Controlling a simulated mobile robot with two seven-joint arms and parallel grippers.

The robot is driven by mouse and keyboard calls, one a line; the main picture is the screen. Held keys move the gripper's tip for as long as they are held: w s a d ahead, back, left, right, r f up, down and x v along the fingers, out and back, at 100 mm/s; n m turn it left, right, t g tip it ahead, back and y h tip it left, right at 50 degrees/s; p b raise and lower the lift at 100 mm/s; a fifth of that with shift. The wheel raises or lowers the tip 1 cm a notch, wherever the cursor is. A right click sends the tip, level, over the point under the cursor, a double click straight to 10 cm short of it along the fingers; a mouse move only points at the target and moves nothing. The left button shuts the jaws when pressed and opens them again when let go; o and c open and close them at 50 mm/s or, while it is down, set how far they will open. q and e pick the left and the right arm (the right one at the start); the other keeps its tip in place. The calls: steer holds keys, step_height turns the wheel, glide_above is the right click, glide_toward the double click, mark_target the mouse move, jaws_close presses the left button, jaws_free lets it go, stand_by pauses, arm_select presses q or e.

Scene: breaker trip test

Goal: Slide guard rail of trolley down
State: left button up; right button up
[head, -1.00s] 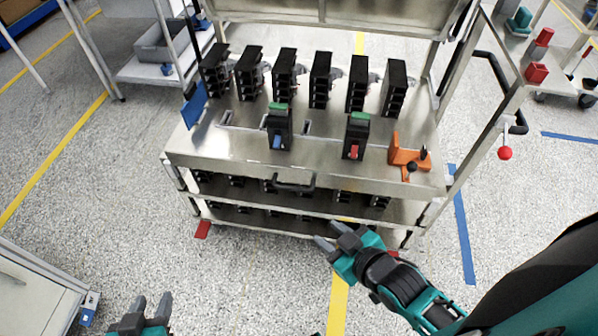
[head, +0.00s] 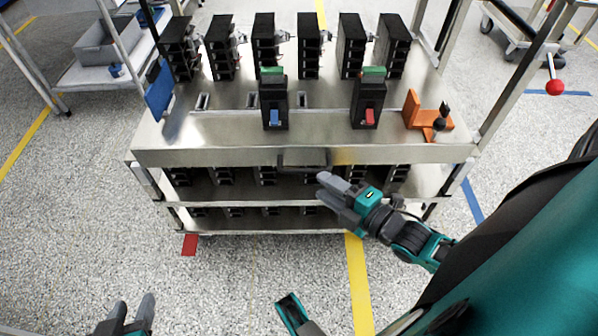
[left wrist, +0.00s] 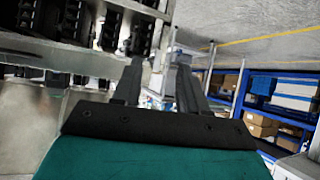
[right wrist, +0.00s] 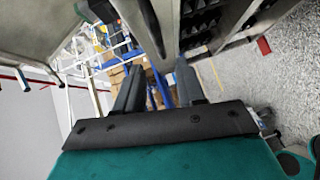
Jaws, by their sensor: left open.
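The steel trolley (head: 230,150) stands in front of me, with metal posts at its sides. A red ball knob (head: 555,87) shows by the right post (head: 520,75). Which part is the guard rail, I cannot tell for sure; the upper frame is out of the head view. My right gripper (head: 321,186) is open and empty, just in front of the trolley's front, below and right of the dark front handle (head: 302,165); contact cannot be told. My left gripper (head: 134,306) is open and empty, low at the left, apart from the trolley.
Black breakers (head: 265,45) stand in a row on the top deck. Two more, with a blue (head: 273,117) and a red switch (head: 370,116), stand nearer. An orange fixture (head: 425,112) sits at the right. A shelf with a grey bin (head: 105,50) is at the left. Floor before the trolley is clear.

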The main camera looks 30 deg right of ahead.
mark_target(299, 170)
steer(key=b+x, duration=0.2)
steer(key=x, duration=0.6)
steer(key=shift+w+a+f, duration=0.15)
steer(key=shift+w, duration=0.15)
steer(key=shift+c, duration=0.3)
jaws_close()
steer(key=shift+s, duration=0.1)
